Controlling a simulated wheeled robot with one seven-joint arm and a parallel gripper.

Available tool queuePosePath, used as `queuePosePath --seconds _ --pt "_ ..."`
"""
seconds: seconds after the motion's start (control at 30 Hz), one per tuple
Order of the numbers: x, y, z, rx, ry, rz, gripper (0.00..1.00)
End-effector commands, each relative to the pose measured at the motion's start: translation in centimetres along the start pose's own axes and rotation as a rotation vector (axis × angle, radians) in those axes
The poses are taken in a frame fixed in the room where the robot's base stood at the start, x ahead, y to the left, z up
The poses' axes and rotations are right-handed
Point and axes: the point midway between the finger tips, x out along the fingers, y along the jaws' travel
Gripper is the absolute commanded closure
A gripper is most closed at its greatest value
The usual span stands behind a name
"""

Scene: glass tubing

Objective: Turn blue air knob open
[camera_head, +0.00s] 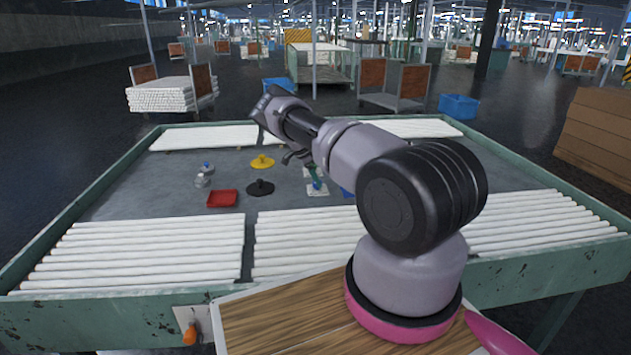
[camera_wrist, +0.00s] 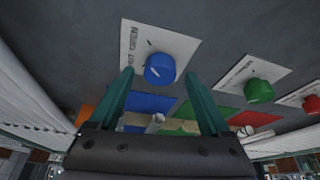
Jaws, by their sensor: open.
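The blue knob (camera_wrist: 159,68) sits on a white labelled plate (camera_wrist: 186,43) in the wrist view, with a pale pointer line on its face. My gripper (camera_wrist: 158,74) is open, its two teal fingers spread with the tips on either side of the knob's near part. I cannot tell whether either finger touches it. In the head view the blue knob (camera_head: 317,185) shows small on its white plate, just below my gripper (camera_head: 313,172), which is partly hidden by my arm.
A green knob (camera_wrist: 259,90) and a red knob (camera_wrist: 312,103) stand on plates to the right. Blue (camera_wrist: 150,103) and red (camera_wrist: 253,118) patches lie nearer. The table also holds a red tray (camera_head: 222,198), a yellow item (camera_head: 262,161), a black item (camera_head: 260,187) and white tubes (camera_head: 150,250).

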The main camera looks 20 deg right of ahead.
Motion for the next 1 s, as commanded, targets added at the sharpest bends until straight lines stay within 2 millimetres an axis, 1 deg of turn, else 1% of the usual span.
queuePosePath --seconds 0.03,0.3,0.4,0.5,0.67,1.0 --pt "-1.0 -0.1 0.1 0.0 -0.001 -0.004 0.19" --pt "-6.5 -0.1 0.1 0.001 -0.002 -0.004 0.19" --pt "-8.1 -0.1 0.1 0.0 -0.002 -0.003 0.19" --pt "-9.1 -0.1 0.1 0.0 -0.002 -0.003 0.19" --pt "-9.8 0.0 0.1 0.0 -0.001 -0.001 0.19" --pt "-9.9 0.0 0.1 0.0 -0.001 -0.001 0.19"
